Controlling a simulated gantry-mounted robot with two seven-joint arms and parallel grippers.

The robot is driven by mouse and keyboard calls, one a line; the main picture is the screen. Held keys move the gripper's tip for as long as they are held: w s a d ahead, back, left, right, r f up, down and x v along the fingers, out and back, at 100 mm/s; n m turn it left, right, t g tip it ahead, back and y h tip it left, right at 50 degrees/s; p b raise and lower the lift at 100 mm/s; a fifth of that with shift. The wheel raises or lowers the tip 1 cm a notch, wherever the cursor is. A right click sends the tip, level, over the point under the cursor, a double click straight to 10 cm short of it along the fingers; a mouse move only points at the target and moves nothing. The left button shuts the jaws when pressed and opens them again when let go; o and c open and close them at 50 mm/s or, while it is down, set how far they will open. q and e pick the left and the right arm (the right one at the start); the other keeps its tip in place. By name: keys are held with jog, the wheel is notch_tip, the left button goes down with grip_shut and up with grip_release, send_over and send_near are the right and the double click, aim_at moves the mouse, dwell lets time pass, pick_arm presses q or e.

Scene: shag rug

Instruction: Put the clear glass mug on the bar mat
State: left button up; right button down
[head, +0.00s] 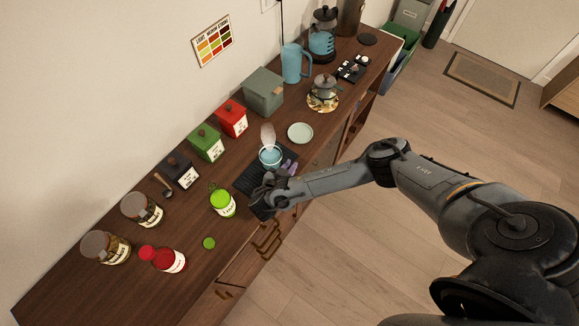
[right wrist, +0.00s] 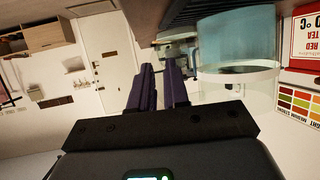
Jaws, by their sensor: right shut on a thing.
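The clear glass mug (head: 270,157), with a bluish content, is upright at the far end of the dark ribbed bar mat (head: 247,181). In the right wrist view, which is upside down, the mug (right wrist: 236,62) is large, and its base meets or nearly meets the ribbed mat (right wrist: 195,12). I cannot tell whether any gap is left. My right gripper (head: 289,167), with purple fingers, is beside the mug on its right. Its fingers (right wrist: 162,82) are shut at the handle side, and they partly hide the handle. My left gripper is not in view.
A pale saucer (head: 300,132) lies beyond the mug. A black canister (head: 182,170), green canister (head: 207,143) and red canister (head: 231,119) line the wall. A glass teapot (head: 323,92) stands farther back.

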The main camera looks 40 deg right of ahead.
jog(key=c, duration=1.1)
grip_release()
jog(key=shift+r, duration=0.1)
